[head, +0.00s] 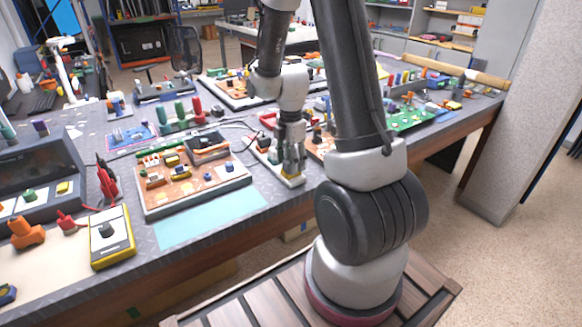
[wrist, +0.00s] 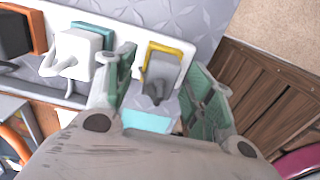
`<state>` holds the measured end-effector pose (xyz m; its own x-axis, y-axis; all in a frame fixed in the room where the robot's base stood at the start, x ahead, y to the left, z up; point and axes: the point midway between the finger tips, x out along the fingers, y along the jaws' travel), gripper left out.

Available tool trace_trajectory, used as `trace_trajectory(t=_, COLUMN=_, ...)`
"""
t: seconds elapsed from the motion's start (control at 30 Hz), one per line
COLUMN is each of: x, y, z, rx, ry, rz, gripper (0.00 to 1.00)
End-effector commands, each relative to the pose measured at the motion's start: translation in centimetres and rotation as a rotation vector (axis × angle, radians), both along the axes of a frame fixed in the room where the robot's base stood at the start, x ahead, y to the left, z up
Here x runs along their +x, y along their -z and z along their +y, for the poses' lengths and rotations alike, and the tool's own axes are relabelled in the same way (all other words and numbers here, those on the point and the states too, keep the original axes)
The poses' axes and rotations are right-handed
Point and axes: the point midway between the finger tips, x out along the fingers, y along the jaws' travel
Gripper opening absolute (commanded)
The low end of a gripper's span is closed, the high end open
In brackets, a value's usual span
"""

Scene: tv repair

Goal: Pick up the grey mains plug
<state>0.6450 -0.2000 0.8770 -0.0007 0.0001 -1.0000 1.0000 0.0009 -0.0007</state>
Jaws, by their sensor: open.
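The grey mains plug (wrist: 158,76) stands on a white strip in the wrist view, with a yellow border around its place. My gripper (wrist: 160,68) is open, with one green-padded finger on each side of the plug. I cannot tell whether either finger touches it. In the head view my gripper (head: 290,155) points down over the white strip (head: 268,160) near the table's front edge, and largely hides the plug there. A white plug (wrist: 76,52) with a teal border stands left of the left finger in the wrist view.
A board with several parts (head: 195,190) lies left of my gripper. A yellow multimeter (head: 111,238) and a turquoise mat (head: 212,218) lie nearer the front left. More boards crowd the table behind. The table's front edge is close to my gripper.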

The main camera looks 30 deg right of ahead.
Motion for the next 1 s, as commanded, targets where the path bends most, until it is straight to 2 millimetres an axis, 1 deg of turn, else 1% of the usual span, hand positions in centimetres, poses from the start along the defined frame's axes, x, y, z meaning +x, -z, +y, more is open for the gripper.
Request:
trace_trajectory(t=0.03, x=0.0, y=0.4, z=0.0, rx=0.0, ry=0.0, rz=0.001, gripper=0.54)
trace_trajectory(t=0.1, x=0.0, y=0.7, z=0.0, rx=0.0, ry=0.0, rz=0.0, gripper=0.54)
trace_trajectory(t=0.27, x=0.0, y=0.6, z=0.0, rx=0.0, ry=0.001, rz=-0.001, gripper=0.54)
trace_trajectory(t=0.3, x=0.0, y=0.6, z=0.0, rx=0.0, ry=0.001, rz=-0.001, gripper=0.52)
trace_trajectory(t=0.57, x=0.0, y=0.6, z=0.0, rx=0.0, ry=0.001, rz=-0.001, gripper=0.04)
trace_trajectory(t=0.87, x=0.0, y=0.4, z=0.0, rx=0.0, ry=0.001, rz=-0.002, gripper=0.04)
trace_trajectory(t=0.93, x=0.1, y=-0.2, z=0.0, rx=-0.001, ry=0.001, rz=-0.004, gripper=0.04)
trace_trajectory(t=1.0, x=0.1, y=-1.3, z=0.0, rx=-0.001, ry=0.001, rz=-0.006, gripper=0.04)
